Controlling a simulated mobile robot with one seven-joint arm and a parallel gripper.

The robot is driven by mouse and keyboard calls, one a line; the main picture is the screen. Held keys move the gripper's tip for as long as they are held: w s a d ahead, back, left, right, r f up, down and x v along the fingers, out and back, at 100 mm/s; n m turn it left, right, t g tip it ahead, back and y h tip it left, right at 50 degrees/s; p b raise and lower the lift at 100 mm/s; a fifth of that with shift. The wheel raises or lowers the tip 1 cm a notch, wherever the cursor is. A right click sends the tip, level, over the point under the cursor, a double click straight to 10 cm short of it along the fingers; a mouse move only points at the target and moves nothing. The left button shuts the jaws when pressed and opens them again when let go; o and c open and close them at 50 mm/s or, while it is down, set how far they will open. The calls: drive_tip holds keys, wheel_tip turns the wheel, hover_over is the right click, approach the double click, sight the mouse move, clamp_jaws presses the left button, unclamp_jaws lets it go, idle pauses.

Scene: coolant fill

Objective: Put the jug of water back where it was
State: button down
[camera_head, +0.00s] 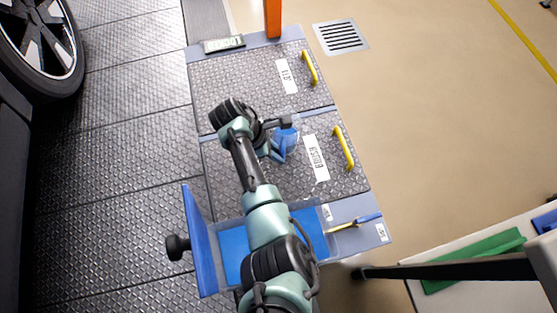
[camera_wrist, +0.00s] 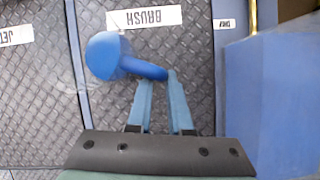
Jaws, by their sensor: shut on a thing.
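The jug of water (camera_head: 289,135) has a blue top and handle and looks clear below. It is over the checker-plate panel labelled BRUSH, near its boundary with the JET panel. In the wrist view its round blue top (camera_wrist: 103,55) shows at upper left, with the handle pointing right to my fingertips. My gripper (camera_wrist: 160,78) is shut on the handle end. In the head view my gripper (camera_head: 277,150) is partly covered by my arm. I cannot tell whether the jug touches the panel. Its clear body is hard to make out.
The BRUSH panel (camera_head: 351,180) and JET panel (camera_head: 222,88) have yellow handles along their right edges. A blue bin (camera_head: 233,243) with a raised side lies under my arm, and a brush-like tool (camera_head: 355,223) beside it. An orange post (camera_head: 272,18) stands at the far end.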

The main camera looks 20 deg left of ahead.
drive_tip(key=shift+w+f+b, duration=0.1)
drive_tip(key=shift+f+b, duration=1)
drive_tip(key=shift+f, duration=0.95)
drive_tip(key=shift+f, duration=0.2)
drive_tip(key=c, duration=0.8)
unclamp_jaws()
drive_tip(key=shift+c, duration=0.2)
drive_tip(key=p+v, duration=0.5)
drive_tip(key=v, duration=0.7)
drive_tip(key=shift+r+p, duration=0.2)
drive_tip(key=shift+p, duration=0.2)
